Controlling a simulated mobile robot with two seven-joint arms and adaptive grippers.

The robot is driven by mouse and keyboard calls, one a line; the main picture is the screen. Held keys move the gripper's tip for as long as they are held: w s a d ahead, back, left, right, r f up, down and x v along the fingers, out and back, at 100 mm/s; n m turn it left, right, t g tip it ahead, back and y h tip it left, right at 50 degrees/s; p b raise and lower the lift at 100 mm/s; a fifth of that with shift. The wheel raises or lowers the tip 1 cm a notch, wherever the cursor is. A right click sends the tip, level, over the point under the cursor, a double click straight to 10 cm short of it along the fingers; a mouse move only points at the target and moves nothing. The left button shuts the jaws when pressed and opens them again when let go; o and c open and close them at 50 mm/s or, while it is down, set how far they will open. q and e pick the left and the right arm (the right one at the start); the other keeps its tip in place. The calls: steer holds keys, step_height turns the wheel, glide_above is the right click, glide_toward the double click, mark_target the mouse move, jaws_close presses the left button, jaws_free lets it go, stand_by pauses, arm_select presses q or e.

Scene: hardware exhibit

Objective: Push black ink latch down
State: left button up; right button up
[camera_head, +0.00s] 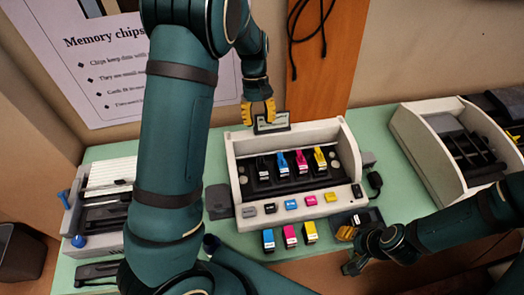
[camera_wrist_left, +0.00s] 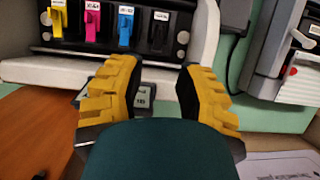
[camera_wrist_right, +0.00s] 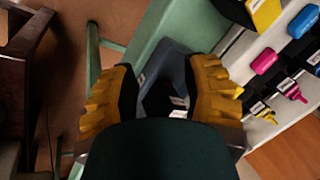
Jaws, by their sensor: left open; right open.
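The ink station (camera_head: 238,150) stands mid-table, its slots holding black, cyan, magenta and yellow cartridges. The black ink latch (camera_head: 264,166) is at the left end in the head view; it also shows at the right end of the row in the left wrist view (camera_wrist_left: 160,30). It is dark on dark, so its position is hard to read. My left gripper (camera_head: 259,112) is open behind the station's back wall, above and apart from the latch. My right gripper (camera_head: 350,250) is open beside a dark tray (camera_head: 372,214) at the front right; the tray lies between its fingers in the right wrist view.
A small dark plate (camera_head: 272,122) stands at the station's back edge, close to my left fingers. Loose coloured cartridges (camera_head: 290,236) stand in front. A second pale machine (camera_head: 425,150) is at right, a white one (camera_head: 110,180) at left. My left upper arm hides part of the table.

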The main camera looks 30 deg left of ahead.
mark_target(262, 158)
arm_select(q)
steer(key=b+x, duration=0.1)
steer(key=x, duration=1.2)
steer(key=shift+s+d+f, duration=0.1)
steer(key=shift+s, duration=0.05)
jaws_close()
